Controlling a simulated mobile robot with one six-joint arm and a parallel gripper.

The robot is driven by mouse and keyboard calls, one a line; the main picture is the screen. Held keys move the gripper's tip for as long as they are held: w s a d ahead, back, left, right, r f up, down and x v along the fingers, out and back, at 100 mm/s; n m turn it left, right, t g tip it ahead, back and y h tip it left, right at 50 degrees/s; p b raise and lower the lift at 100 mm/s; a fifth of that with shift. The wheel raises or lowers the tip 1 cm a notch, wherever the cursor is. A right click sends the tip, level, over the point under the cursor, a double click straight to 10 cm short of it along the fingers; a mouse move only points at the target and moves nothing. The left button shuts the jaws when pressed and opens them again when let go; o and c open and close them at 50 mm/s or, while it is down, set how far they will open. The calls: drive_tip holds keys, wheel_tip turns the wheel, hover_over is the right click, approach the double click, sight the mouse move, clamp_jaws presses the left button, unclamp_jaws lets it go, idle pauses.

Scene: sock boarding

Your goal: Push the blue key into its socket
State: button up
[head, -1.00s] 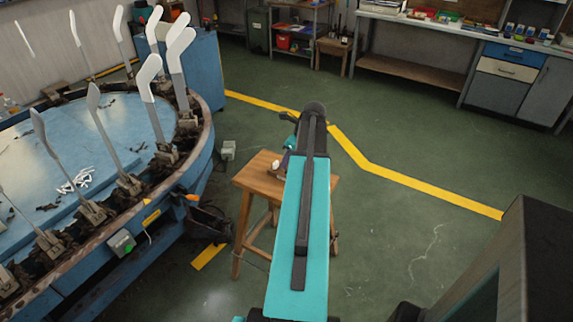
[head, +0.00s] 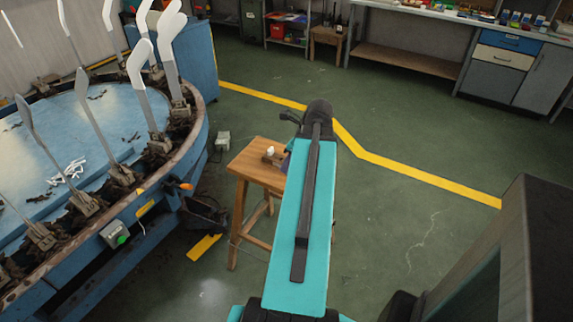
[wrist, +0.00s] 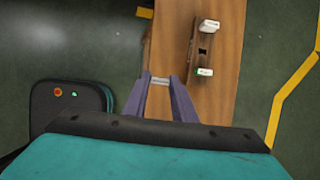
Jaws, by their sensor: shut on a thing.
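My gripper (wrist: 160,79) shows in the wrist view as two purple fingers over the wooden stool top. They are shut on a small pale grey bar (wrist: 160,81), seen nearly end on. It is likely the blue key, but no blue shows. A brown block (wrist: 193,40) lies on the stool to the right of and beyond the fingertips, apart from them. It has a dark square hole (wrist: 203,52), seemingly a socket, between a white piece (wrist: 208,26) and a smaller white piece with a green mark (wrist: 204,72).
The wooden stool (head: 250,170) stands alone on green floor with yellow lines. A round blue machine (head: 95,130) with upright white foot forms is at left. A workbench (head: 420,25) is at the back.

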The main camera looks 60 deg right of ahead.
drive_tip(key=s+a+b, duration=0.1)
drive_tip(key=b, duration=0.4)
drive_tip(key=shift+s+a+f, duration=0.15)
drive_tip(key=shift+a+f, duration=0.05)
drive_tip(key=shift+b, duration=0.9)
drive_tip(key=a+b, duration=0.1)
drive_tip(key=b, duration=0.4)
drive_tip(key=shift+s+r, duration=0.1)
drive_tip(key=shift+s, duration=0.3)
drive_tip(key=shift+s+a+b, duration=0.2)
drive_tip(key=shift+a+b, duration=0.05)
drive_tip(key=shift+b, duration=0.95)
drive_tip(key=shift+s+a+r+b, duration=0.2)
drive_tip(key=shift+a+r+b, duration=0.05)
drive_tip(key=shift+b, duration=0.45)
